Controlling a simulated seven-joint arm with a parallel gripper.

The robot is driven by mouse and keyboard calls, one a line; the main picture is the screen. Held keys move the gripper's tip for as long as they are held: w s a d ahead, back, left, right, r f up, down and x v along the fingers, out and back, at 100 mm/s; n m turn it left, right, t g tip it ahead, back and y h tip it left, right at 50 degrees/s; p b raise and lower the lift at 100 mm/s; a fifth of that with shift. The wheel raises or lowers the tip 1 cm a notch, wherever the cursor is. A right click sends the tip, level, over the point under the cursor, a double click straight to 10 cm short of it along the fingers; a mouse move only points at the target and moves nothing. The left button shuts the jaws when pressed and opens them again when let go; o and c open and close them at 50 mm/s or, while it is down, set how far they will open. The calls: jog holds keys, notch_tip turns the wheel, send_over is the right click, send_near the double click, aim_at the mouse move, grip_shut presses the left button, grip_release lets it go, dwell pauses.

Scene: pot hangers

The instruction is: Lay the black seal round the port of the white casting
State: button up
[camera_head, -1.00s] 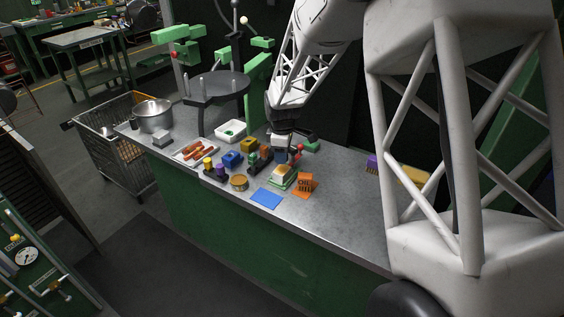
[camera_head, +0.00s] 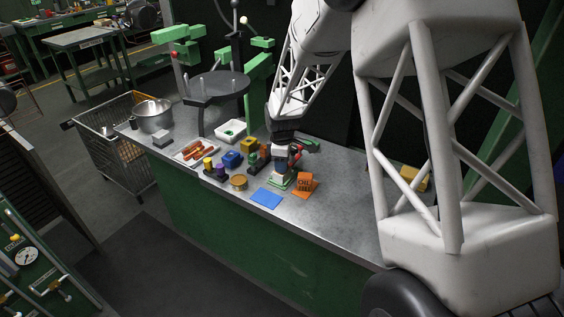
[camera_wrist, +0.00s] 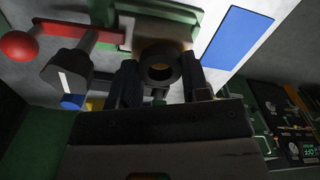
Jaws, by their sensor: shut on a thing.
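My gripper (camera_wrist: 162,82) is shut on the black seal (camera_wrist: 160,65), a thick dark ring held between the two fingertips in the wrist view. The white casting (camera_wrist: 183,33) is just beyond the seal, over a green base (camera_wrist: 165,10). Brownish colour shows through the ring's hole. I cannot tell whether the seal touches the casting, and the port itself is not clearly visible. In the head view my gripper (camera_head: 282,163) is low over the casting and hides most of it; the seal is too small to make out there.
A red-knobbed lever (camera_wrist: 18,46) is close at the left of the wrist view.

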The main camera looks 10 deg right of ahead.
jog(key=shift+f, duration=0.35)
jog(key=o, duration=0.9)
jog(key=shift+r, duration=0.1)
notch_tip(320, 180, up, 13)
jog(key=shift+f, duration=0.1)
dwell(0.6)
